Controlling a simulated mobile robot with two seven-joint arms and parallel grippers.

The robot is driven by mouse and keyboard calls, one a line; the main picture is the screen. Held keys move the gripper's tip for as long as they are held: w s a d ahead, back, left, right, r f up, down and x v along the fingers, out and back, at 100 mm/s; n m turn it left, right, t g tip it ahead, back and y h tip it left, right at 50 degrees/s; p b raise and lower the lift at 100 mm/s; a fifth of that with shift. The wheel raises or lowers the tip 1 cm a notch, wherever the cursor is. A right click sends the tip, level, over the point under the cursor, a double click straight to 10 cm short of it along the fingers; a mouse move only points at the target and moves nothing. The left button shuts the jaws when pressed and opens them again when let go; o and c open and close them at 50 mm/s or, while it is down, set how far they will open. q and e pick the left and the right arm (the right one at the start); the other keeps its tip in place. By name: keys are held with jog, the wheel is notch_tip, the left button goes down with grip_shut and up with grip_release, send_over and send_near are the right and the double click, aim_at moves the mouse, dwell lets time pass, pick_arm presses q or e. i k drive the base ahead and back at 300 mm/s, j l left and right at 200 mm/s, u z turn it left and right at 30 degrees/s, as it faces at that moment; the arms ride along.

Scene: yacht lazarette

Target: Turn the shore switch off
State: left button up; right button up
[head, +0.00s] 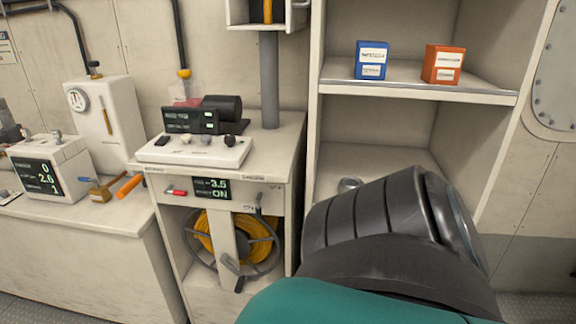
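A cabinet front panel (255,193) in the middle left carries a small display (211,189) that reads 3.5 and ON. A red-tipped switch (175,193) sits left of the display. The labels are too small to tell which control is the shore switch. My black and teal arm fills the lower right and hides part of the shelf unit. Neither of my grippers shows.
A white console (195,150) with knobs and a black device stands on the cabinet top. Below hangs a wheel-like reel (236,262) with yellow hose or cable. A blue box (371,61) and an orange box (443,64) stand on the shelf. A meter (42,178) and an orange-handled tool (130,187) are left.

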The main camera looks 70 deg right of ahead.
aim_at(258, 209)
jog(key=z, duration=2.05)
